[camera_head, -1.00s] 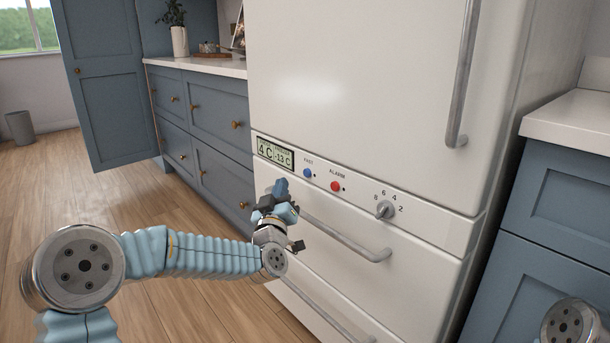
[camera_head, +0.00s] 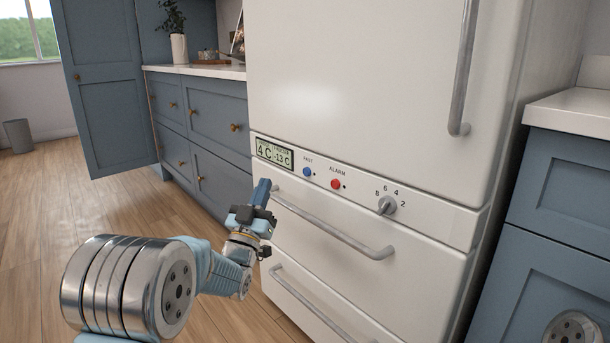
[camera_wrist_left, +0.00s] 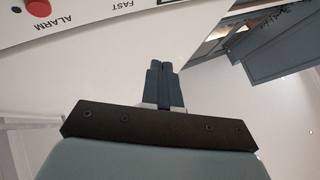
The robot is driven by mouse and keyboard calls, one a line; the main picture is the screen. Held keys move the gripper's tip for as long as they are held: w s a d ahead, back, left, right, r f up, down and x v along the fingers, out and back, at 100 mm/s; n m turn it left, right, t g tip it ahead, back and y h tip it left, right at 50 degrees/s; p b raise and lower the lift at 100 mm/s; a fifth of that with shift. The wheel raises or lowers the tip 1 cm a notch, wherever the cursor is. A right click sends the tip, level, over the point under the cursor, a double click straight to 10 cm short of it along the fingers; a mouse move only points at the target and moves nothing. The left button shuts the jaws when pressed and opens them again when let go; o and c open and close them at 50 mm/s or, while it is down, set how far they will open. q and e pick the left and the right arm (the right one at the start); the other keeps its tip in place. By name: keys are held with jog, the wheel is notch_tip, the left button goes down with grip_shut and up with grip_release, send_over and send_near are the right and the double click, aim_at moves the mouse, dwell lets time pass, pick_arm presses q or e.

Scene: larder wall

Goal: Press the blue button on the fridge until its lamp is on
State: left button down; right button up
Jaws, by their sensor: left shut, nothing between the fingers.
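The white fridge (camera_head: 345,80) has a control strip across its front. The blue button (camera_head: 307,172), labelled FAST, sits on the strip just right of the display. A small dark dot, which looks like an unlit lamp, is beside it. My left gripper (camera_head: 262,187) is shut and empty, below and left of the button, apart from it. In the left wrist view its closed fingertips (camera_wrist_left: 163,68) point at the fridge front; the FAST label is at the top, the blue button is out of view there. My right gripper is not in view.
The red ALARM button (camera_head: 336,184) is right of the blue one, and a dial (camera_head: 387,205) is farther right. A drawer handle (camera_head: 335,228) sticks out below the strip. Blue cabinets (camera_head: 205,110) stand at the left. Open floor (camera_head: 130,215) lies at lower left.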

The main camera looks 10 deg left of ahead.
aim_at(307, 172)
pick_arm(q)
jog(key=shift+w+d+p, duration=0.2)
jog(key=shift+w+d, duration=0.7)
jog(key=shift+w, duration=0.25)
jog(key=shift+w+d+p, duration=0.25)
jog(key=shift+w+d, duration=0.65)
jog(key=shift+w, duration=0.3)
jog(key=shift+w+d+p, duration=0.2)
jog(key=shift+w+d, duration=0.7)
jog(key=shift+w, duration=0.25)
jog(key=shift+w+d+f+b, duration=0.1)
jog(key=shift+w+d+b, duration=0.1)
jog(key=shift+b, duration=0.25)
jog(key=shift+w, duration=0.1)
